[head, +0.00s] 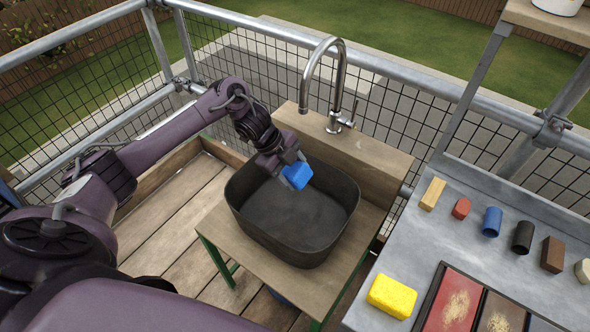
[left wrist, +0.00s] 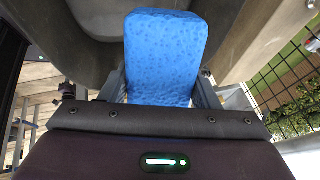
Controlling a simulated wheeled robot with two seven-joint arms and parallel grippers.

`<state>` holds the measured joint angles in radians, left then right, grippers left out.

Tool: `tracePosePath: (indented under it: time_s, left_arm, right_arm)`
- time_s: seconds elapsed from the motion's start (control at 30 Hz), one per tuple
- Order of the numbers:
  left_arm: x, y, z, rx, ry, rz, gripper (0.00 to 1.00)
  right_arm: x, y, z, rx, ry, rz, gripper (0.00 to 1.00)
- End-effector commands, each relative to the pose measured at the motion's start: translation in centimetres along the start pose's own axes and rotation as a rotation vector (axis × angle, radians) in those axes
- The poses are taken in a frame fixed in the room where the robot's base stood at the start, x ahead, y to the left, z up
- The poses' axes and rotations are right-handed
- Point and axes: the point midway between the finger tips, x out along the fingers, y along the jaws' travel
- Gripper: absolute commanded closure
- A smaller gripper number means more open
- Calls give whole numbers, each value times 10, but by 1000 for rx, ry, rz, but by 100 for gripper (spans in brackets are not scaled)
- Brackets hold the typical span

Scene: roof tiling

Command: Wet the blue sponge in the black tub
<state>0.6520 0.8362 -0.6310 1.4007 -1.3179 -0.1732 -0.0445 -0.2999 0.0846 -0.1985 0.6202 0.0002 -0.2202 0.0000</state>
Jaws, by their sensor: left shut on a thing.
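My left gripper (head: 292,172) is shut on the blue sponge (head: 299,176). It holds the sponge over the back part of the black tub (head: 262,232), near the rim. The sponge also shows large between the fingers in the left wrist view (left wrist: 165,55). The black tub sits on a wooden stand, and its visible inside looks dark and empty; I cannot tell whether it holds water. I cannot tell whether the sponge is wet. My right gripper is not in view.
A metal tap (head: 335,85) rises behind the tub. A grey bench (head: 430,250) at the right carries a yellow sponge (head: 391,296), several small blocks and cylinders, and a tray with red and brown sections (head: 448,300). Metal railings with mesh (head: 400,125) enclose the deck.

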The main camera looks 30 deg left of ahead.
Motion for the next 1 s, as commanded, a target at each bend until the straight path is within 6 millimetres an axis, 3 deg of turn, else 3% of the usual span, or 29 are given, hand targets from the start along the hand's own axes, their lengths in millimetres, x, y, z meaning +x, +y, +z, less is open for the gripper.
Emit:
tracePosePath:
  time_s: [0.23,1.0]
  left_arm:
    - [27,8,12,0,0,0,63]
    - [93,29,41,0,1,0,63]
  right_arm:
    - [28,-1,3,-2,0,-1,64]
    - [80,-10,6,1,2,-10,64]
